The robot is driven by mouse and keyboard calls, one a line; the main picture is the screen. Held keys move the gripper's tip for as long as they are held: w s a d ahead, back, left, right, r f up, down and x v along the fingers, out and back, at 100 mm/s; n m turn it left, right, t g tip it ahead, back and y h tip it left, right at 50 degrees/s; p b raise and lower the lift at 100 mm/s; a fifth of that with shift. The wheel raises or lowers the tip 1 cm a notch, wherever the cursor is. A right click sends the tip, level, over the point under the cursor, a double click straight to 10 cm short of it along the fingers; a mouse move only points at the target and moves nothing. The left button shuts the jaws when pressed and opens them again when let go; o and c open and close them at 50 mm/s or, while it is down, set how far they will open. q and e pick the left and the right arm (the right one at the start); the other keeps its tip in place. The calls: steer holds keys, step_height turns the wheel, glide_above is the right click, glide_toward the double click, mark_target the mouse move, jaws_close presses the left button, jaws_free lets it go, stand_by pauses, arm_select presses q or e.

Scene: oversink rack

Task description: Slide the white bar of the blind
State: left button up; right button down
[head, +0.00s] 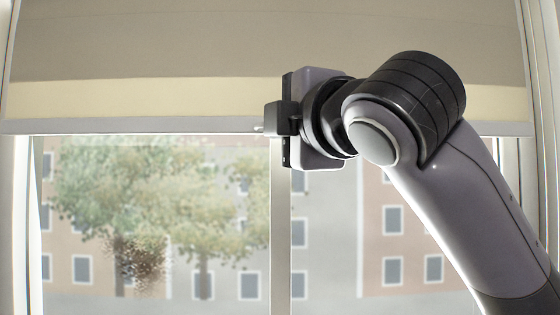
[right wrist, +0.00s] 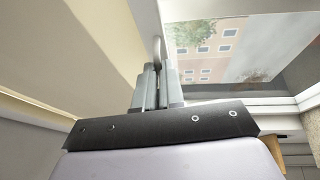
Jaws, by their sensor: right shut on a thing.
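The blind (head: 150,50) is a beige roller blind across the top of the window in the head view. Its white bar (head: 140,126) runs level along the blind's lower edge. My right gripper (head: 266,128) is at the middle of the bar, and its fingers are shut on it. The right wrist view shows the fingers (right wrist: 157,72) close together at the pale end of the bar's small hook or handle (right wrist: 157,48). The blind's fabric (right wrist: 90,45) is at the left there. My left gripper is not in view.
The window (head: 150,220) below the bar is uncovered, with trees and buildings outside. A vertical white frame post (head: 281,230) stands below my right gripper. Side frames (head: 22,220) bound the window. The wrist view shows a pale sill (right wrist: 285,105) at the right.

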steer(key=shift+r, duration=0.5)
steer(key=c, duration=1.2)
jaws_free()
steer(key=shift+c, duration=0.2)
steer(key=shift+s+f, duration=0.1)
steer(key=b+v, duration=0.2)
steer(key=v, duration=0.4)
steer(key=shift+s+d+b, duration=0.25)
steer(key=shift+s+b, duration=0.05)
steer(key=shift+s, duration=0.1)
